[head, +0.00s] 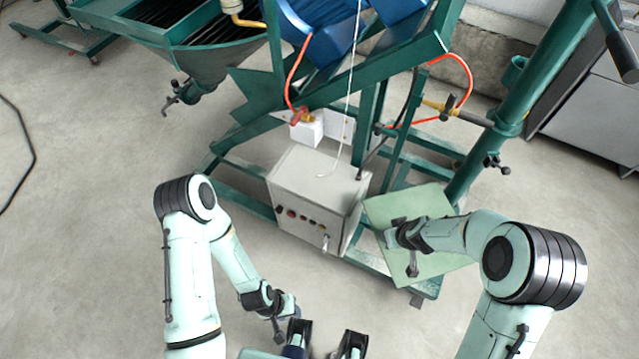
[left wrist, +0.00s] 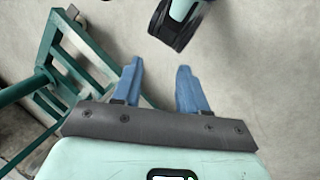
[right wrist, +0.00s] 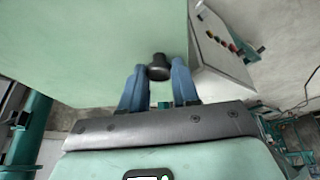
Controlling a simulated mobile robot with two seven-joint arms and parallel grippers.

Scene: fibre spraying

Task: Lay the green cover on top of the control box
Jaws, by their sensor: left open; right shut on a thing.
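The green cover (head: 425,199) is a flat pale green plate, held to the right of the control box in the head view. My right gripper (right wrist: 158,75) is shut on the black knob (right wrist: 159,66) of the cover; the plate (right wrist: 100,40) fills much of the right wrist view. The control box (head: 318,182) is a light grey box with several buttons on its front; part of it shows in the right wrist view (right wrist: 222,58). A white cord hangs over its top. My left gripper (left wrist: 160,78) is open and empty, low and in front of the box.
A green steel frame (head: 262,205) surrounds the box, with a blue drum (head: 335,30) above. A thick green post (head: 510,105) and orange hoses (head: 300,70) stand near the box. A hopper (head: 205,55) is at upper left.

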